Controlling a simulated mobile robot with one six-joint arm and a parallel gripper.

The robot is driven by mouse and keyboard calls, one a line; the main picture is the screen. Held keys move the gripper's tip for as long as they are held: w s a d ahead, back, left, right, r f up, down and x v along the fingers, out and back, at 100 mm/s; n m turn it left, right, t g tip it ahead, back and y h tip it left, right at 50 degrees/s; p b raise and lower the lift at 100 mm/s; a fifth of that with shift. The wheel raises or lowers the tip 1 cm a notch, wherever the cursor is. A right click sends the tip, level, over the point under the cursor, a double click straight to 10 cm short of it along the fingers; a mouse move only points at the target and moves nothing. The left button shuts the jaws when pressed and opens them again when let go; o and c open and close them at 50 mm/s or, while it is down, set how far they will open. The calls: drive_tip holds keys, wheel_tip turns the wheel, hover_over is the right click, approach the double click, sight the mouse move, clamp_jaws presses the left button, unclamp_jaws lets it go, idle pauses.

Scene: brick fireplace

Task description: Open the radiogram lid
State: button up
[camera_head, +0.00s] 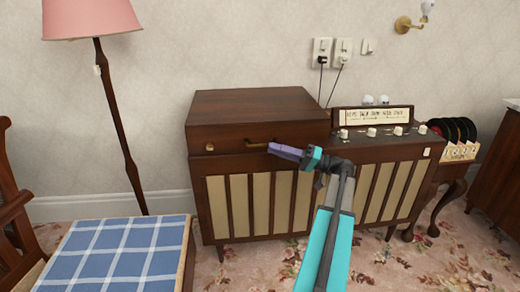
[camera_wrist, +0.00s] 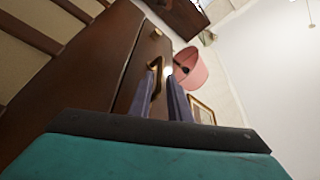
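The radiogram (camera_head: 259,165) is a dark wooden cabinet with slatted cream front panels. Its lid (camera_head: 258,102), at the left part of the top, lies flat and closed. A brass handle (camera_head: 256,144) is on the front below the lid top, with a round brass knob (camera_head: 210,147) to its left. My gripper (camera_head: 271,149) is at the right end of the handle. In the wrist view the two purple fingers (camera_wrist: 167,85) are apart, with the handle (camera_wrist: 152,80) close beside the left finger. I cannot tell whether the handle lies between them or touches.
A radio panel with knobs (camera_head: 372,132) is right of the lid. A record rack (camera_head: 458,140) stands further right. A pink lamp (camera_head: 92,18) and a blue checked seat (camera_head: 125,252) are at the left. Two plugged sockets (camera_head: 333,50) are on the wall behind.

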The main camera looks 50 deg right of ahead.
sight(262, 146)
drive_tip(key=shift+b+x, duration=0.45)
drive_tip(key=shift+x, duration=2.3)
drive_tip(key=shift+c, duration=0.3)
clamp_jaws()
